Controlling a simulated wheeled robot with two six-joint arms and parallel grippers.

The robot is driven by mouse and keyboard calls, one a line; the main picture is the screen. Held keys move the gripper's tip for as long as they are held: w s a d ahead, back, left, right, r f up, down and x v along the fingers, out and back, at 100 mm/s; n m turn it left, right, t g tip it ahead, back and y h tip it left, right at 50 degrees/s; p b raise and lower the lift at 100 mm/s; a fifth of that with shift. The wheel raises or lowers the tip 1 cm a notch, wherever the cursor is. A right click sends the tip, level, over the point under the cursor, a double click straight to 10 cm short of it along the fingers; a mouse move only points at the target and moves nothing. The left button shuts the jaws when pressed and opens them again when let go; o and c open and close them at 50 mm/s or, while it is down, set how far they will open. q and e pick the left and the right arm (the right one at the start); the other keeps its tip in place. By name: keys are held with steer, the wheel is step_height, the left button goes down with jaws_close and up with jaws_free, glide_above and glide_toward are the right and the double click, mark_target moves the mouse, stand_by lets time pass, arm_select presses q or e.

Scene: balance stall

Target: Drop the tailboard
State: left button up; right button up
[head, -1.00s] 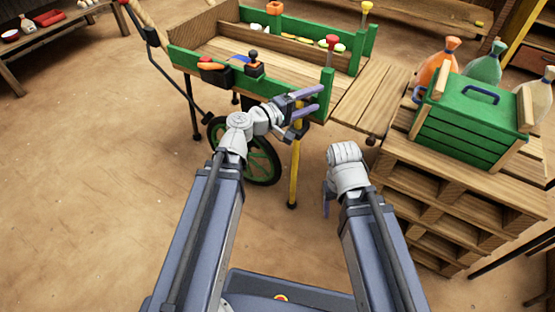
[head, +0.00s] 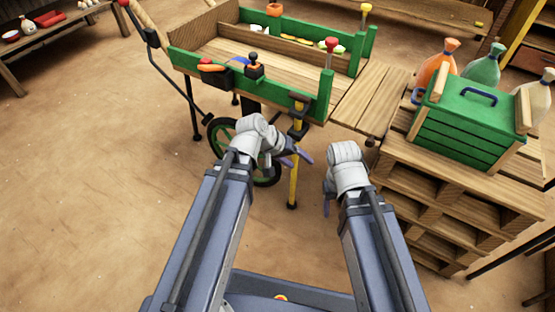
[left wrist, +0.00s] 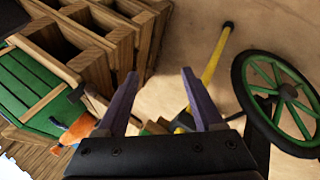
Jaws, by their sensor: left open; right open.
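The green-sided cart (head: 285,88) stands at the top middle. A planked wooden tailboard (head: 372,98) lies about level at its right end, between the cart bed and the pallet stack. A post with a red knob (head: 331,44) and one with a yellow knob (head: 367,9) stand at that end. A yellow prop leg (head: 293,185) with dark fittings reaches from the cart side to the floor. My left gripper (head: 298,158) is open and empty beside the leg; the left wrist view shows the leg (left wrist: 217,55) just past its fingers (left wrist: 160,73). My right gripper (head: 326,208) hangs open, partly hidden, below the tailboard.
The cart's spoked wheel (head: 265,175) is behind my left arm. The floor at left (head: 90,190) is clear.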

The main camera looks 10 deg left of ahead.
arm_select(q)
steer(key=s+a+r+m+g+y+p, duration=0.2)
steer(key=s+a+r+g+y+p, duration=0.1)
steer(key=p, duration=0.6)
steer(key=shift+s+a+r+y, duration=0.85)
steer(key=shift+s+r+y, duration=0.25)
steer(key=shift+s+r, duration=0.35)
steer(key=shift+s+f, duration=0.1)
steer(key=s+d+m+g+y, duration=0.1)
steer(key=s+d+m+y, duration=0.15)
steer(key=s+d, duration=0.3)
step_height(320, 180, up, 27)
steer(key=p, duration=2.7)
steer(key=shift+w+d+h, duration=0.2)
steer(key=shift+d+h, duration=0.15)
steer(key=shift+m, duration=0.25)
